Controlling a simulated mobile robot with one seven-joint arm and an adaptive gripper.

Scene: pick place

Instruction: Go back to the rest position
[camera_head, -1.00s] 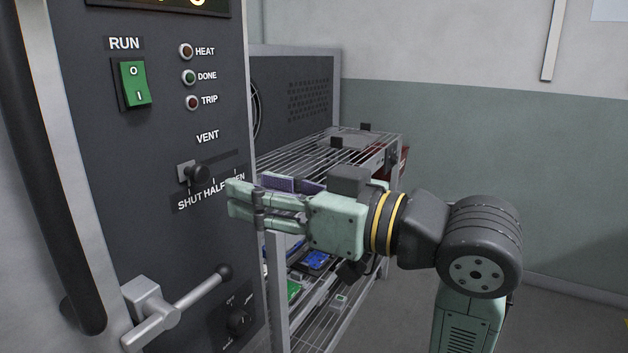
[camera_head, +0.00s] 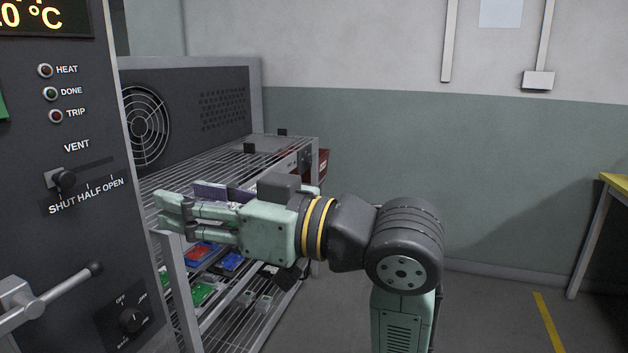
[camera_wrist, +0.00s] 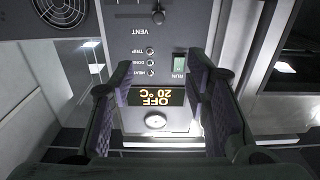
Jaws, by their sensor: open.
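My gripper (camera_head: 182,218) is open and empty. It points left toward the dark control panel (camera_head: 60,235) and hangs in front of the wire rack in the head view. In the wrist view my gripper (camera_wrist: 163,95) shows its two purple-padded fingers spread apart. Between them appear the panel's display (camera_wrist: 156,97), reading OFF and 20 °C upside down, and a round dial below it. The vent slider (camera_head: 64,180) stands at the SHUT end of its slot. The green run switch (camera_wrist: 179,65) shows beside the right finger. Nothing is held.
A wire rack (camera_head: 240,165) stands right beside the panel, with several coloured boards on its lower shelves. A lever handle (camera_head: 65,290) juts out from the panel at lower left. A yellow-topped table (camera_head: 614,187) is at the right edge. The floor (camera_head: 490,310) between is clear.

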